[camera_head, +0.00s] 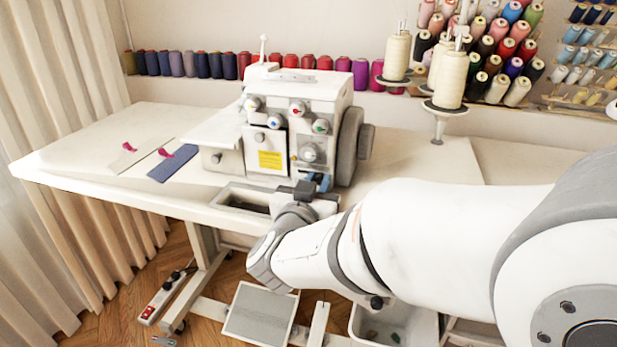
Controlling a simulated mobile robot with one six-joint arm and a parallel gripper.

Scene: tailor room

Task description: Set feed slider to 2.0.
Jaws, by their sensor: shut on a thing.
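The white overlock sewing machine (285,120) stands on the white table, with several coloured dials and a yellow label on its front. My gripper (314,184) is at the lower right of the machine's front, shut on a small part there, where the feed slider seems to be. A bit of blue shows beside the jaws. The slider itself and its scale are mostly hidden by my gripper and too small to read, so its setting cannot be told.
A table (420,160) bears the machine. A blue cloth piece (173,164) and a light cloth piece (133,159) lie at left. Cream thread cones (450,85) stand behind at right. A recessed tray (244,199) is before the machine; a foot pedal (260,315) is below.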

